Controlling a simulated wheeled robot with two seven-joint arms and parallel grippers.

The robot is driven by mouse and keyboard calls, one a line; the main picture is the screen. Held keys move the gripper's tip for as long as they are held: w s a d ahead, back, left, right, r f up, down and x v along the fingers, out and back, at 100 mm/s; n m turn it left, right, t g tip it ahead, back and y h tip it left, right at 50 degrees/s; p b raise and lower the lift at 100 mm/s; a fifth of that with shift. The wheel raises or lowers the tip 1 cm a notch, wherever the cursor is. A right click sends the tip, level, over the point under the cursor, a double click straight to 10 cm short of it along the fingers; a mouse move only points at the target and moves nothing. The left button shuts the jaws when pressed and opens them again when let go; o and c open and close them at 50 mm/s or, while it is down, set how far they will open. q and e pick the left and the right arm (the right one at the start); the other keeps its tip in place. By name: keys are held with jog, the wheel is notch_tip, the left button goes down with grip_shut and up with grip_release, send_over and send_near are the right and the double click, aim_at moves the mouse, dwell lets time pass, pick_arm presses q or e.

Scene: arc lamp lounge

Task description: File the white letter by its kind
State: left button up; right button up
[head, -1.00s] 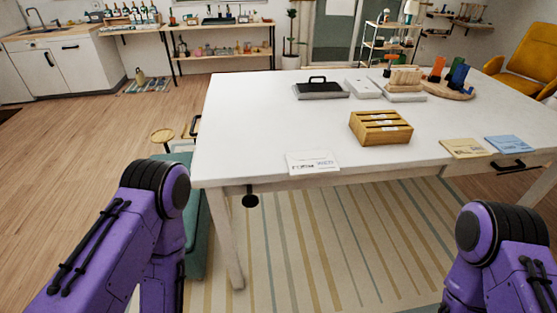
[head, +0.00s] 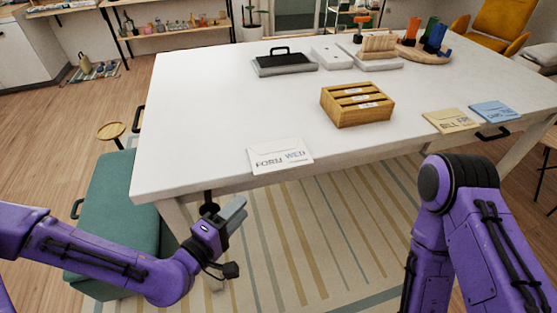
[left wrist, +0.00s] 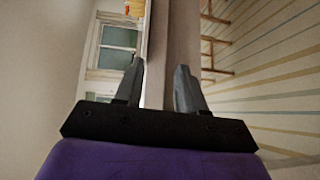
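The white letter (head: 281,156) lies flat at the near edge of the white table (head: 215,110), with "FORM WED" printed on it. A wooden sorter (head: 346,115) with several labelled slots stands to its right and farther back; its labels are too small to read. My left gripper (head: 236,212) is below and in front of the table edge, apart from the letter. In the left wrist view its two fingers (left wrist: 160,72) are spread with nothing between them. My right arm shows at the right, but its gripper is out of view.
A yellow letter (head: 452,120) reading "BILL" and a blue letter (head: 494,111) lie at the table's right front. A black-handled tray (head: 285,65), a white box (head: 331,55) and a round wooden stand (head: 425,54) are at the back. A teal bench (head: 115,210) stands left of the table.

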aim_at(269, 173)
pick_arm(q)
jog(key=shift+t, duration=0.5)
jog(key=p+x, duration=0.1)
jog(key=x, duration=0.2)
jog(key=r+p+x, duration=0.1)
jog(key=x, duration=0.3)
jog(key=r+p+x, duration=0.1)
jog(key=x, duration=0.2)
jog(key=shift+w+d+f, duration=0.1)
jog(key=shift+w+d, duration=0.15)
jog(key=shift+d, duration=0.1)
jog(key=shift+w+d+f, duration=0.15)
jog(key=shift+w+d, duration=0.05)
jog(key=shift+w, duration=0.1)
grip_shut()
